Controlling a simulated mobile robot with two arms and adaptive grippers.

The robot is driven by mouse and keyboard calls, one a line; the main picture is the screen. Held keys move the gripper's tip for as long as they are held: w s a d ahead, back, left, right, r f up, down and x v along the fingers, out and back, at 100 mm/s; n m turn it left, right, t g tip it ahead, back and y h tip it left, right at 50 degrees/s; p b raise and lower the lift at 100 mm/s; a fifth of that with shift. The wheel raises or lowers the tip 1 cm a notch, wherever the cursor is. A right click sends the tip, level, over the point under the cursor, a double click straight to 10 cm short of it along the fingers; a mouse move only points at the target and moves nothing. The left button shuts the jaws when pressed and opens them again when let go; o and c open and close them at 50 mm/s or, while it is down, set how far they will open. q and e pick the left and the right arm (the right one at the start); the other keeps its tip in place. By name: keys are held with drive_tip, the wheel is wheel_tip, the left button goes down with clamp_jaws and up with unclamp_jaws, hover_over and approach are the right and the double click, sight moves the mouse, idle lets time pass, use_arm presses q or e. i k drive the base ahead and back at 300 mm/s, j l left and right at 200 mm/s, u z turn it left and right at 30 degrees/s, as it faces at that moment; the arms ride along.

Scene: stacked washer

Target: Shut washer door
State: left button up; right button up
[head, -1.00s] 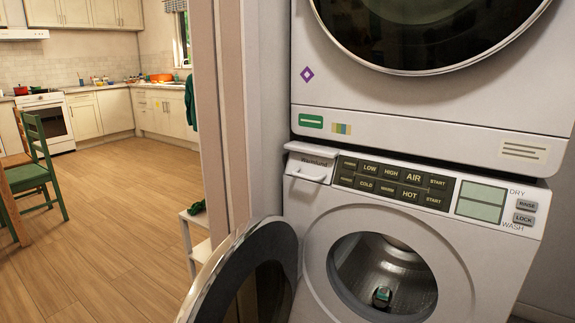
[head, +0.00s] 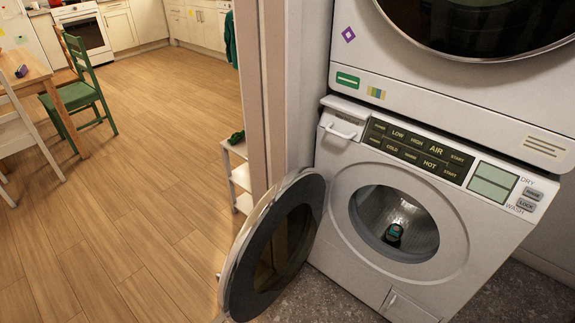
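The lower washer (head: 415,205) stands at the right of the head view, with its round drum opening (head: 394,224) facing me. Its door (head: 272,248) is swung wide open to the left on its hinge side, showing a dark glass centre and a shiny rim. Neither of my grippers shows in the view.
An upper machine (head: 450,70) is stacked on the washer. A wall edge (head: 262,90) stands behind the open door, with a small white shelf (head: 237,175) beside it. A green chair (head: 82,95) and table (head: 22,75) are at the left. Wooden floor is clear between.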

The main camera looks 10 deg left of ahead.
sight(272, 243)
drive_tip(key=i+j+z, duration=0.2)
drive_tip(key=j, duration=0.15)
drive_tip(key=i+j+z, duration=0.2)
drive_tip(key=j, duration=0.2)
drive_tip(key=i+j+z, duration=0.1)
drive_tip(key=j+z, duration=0.15)
drive_tip(key=j, duration=0.15)
drive_tip(key=i+j+z, duration=0.2)
drive_tip(key=j, duration=0.25)
drive_tip(key=k, duration=0.05)
